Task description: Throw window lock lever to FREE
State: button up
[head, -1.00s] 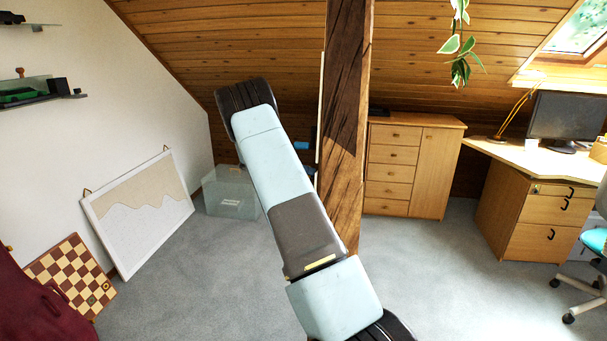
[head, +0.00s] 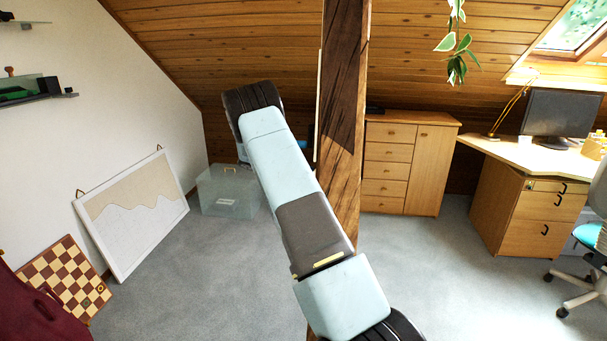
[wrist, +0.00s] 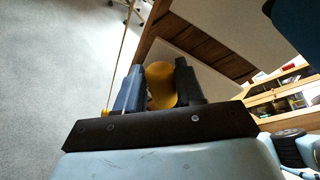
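My gripper (wrist: 160,84) shows in the wrist view as two dark fingers standing apart. A rounded yellow-orange piece (wrist: 161,86) fills most of the gap between them. I cannot tell whether the fingers press on it or it lies just beyond them, nor whether it is the lock lever. In the head view my arm reaches up and left in front of the timber post, and my gripper cannot be made out. A skylight window (head: 575,30) shows at the top right; no lock lever can be made out on it.
The timber post (head: 343,130) stands close beyond my arm. A drawer cabinet (head: 437,165), a desk (head: 500,217) and an office chair (head: 585,290) are on the right. A clear box (head: 227,195), a framed board (head: 135,215) and a chessboard (head: 62,280) are left. Grey carpet between is free.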

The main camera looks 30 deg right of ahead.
jog(key=shift+d+f, duration=0.1)
jog(key=shift+d, duration=0.05)
jog(key=shift+a, duration=0.2)
jog(key=shift+w+a, duration=0.15)
jog(key=v, duration=1.3)
jog(key=shift+w+a, duration=0.1)
